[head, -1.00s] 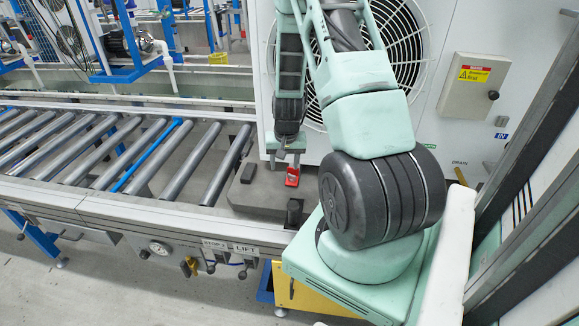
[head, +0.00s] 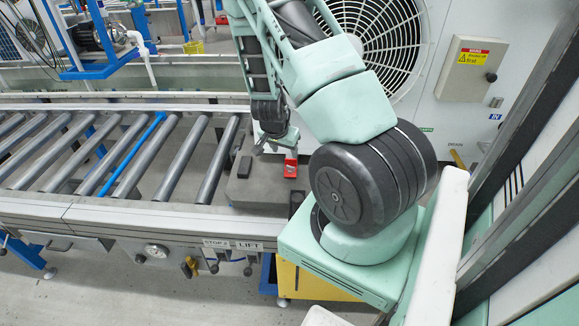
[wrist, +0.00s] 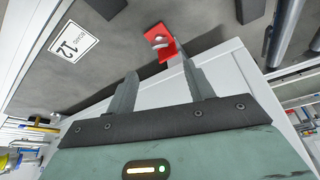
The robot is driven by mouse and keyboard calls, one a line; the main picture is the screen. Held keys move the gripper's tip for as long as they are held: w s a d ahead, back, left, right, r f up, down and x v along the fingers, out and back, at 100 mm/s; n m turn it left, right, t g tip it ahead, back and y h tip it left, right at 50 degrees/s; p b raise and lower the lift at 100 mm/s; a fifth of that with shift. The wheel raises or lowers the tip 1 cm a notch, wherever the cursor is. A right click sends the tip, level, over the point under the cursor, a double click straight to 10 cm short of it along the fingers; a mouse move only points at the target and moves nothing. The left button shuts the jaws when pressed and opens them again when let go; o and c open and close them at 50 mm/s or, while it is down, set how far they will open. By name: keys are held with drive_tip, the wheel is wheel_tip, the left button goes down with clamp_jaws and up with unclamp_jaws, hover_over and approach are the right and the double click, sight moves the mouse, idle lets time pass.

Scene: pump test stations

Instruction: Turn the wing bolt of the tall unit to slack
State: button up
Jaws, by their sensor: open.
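The tall unit (head: 425,105) is a white cabinet with a round fan grille, standing on a grey base. At its lower front edge is a small red fitting (head: 291,169). In the wrist view the red fitting (wrist: 165,44) carries a small silvery part (wrist: 159,41); I cannot tell whether this is the wing bolt. My gripper (head: 275,142) is open and empty, just above and left of the fitting. In the wrist view my gripper (wrist: 158,72) has its right fingertip close to the fitting's lower edge; contact cannot be told. The arm covers part of the cabinet.
A roller conveyor (head: 110,150) with one blue roller runs to the left. A dark block (head: 245,167) lies on the grey base (head: 255,193). A switch box (head: 471,68) is on the cabinet at right.

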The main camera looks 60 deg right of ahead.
sight(290, 166)
drive_tip(key=x, duration=1)
drive_tip(key=shift+w+d+f, duration=0.1)
drive_tip(key=shift+f, duration=0.3)
drive_tip(key=c, duration=1)
